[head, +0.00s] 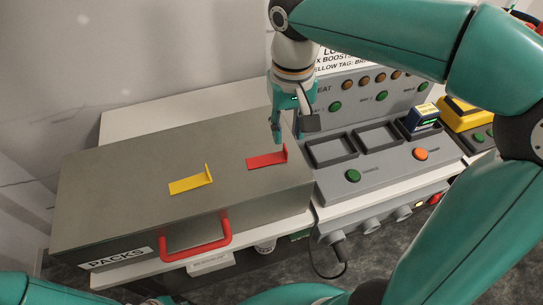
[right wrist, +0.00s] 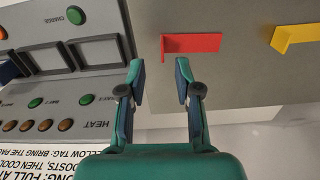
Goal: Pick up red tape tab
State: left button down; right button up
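The red tape tab (head: 265,160) lies on top of the grey PACKS box near its right end, with a small upright lip at its right end. In the right wrist view the red tape tab (right wrist: 194,44) is just beyond the fingertips, ahead and a little to the right. My right gripper (head: 277,138) points down above the tab's upright end. In the right wrist view my right gripper (right wrist: 159,68) is open, with nothing between its fingers. My left gripper is not in view.
A yellow tape tab (head: 190,186) lies left of the red one on the box (head: 110,205), which has a red front handle (head: 197,245). A grey console (head: 385,172) with square bays and buttons stands right of the box. A pack (head: 422,118) sits in the far right bay.

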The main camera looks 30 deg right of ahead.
aim_at(285, 148)
jog(key=shift+w+a+f+p, duration=0.1)
jog(key=shift+f+p, duration=0.25)
jog(key=shift+f, duration=2.35)
grip_shut()
